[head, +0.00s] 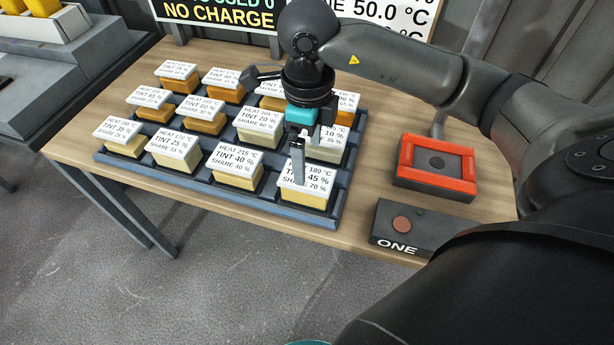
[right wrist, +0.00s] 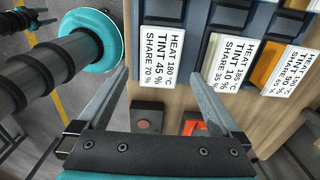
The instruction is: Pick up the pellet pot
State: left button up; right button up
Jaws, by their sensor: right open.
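Several pellet pots with white label lids stand in rows on a dark blue tray (head: 205,184). The front-right pellet pot (head: 303,195) has yellowish contents; its label reads HEAT 180 °C, TINT 45 %, SHARE 70 %. It also shows in the right wrist view (right wrist: 160,45). My right gripper (head: 306,160) is open, pointing down above this pot. One finger hides part of its label. In the right wrist view the pot's label lies just beyond and between the fingertips (right wrist: 158,76); no grip shows. My left gripper is not in view.
Right of the tray are a red-framed box (head: 437,162) and a dark grey box marked ONE (head: 404,228) with a round reddish button. Signs (head: 220,12) stand behind the table. A grey stepped unit (head: 75,60) is at the far left. Bare wooden tabletop (head: 365,180) separates tray and boxes.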

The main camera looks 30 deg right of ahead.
aim_at(307, 176)
notch_tip(307, 176, down, 2)
jog(key=shift+f, duration=0.55)
notch_tip(307, 176, down, 4)
jog(key=shift+f+b, duration=0.25)
jog(key=shift+b, duration=0.45)
jog(key=shift+f, duration=0.25)
jog(key=c, duration=0.7)
jog(key=shift+r, duration=0.1)
jog(key=c, duration=0.7)
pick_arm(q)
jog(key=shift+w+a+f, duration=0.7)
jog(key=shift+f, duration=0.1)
pick_arm(e)
jog(key=shift+o, duration=0.2)
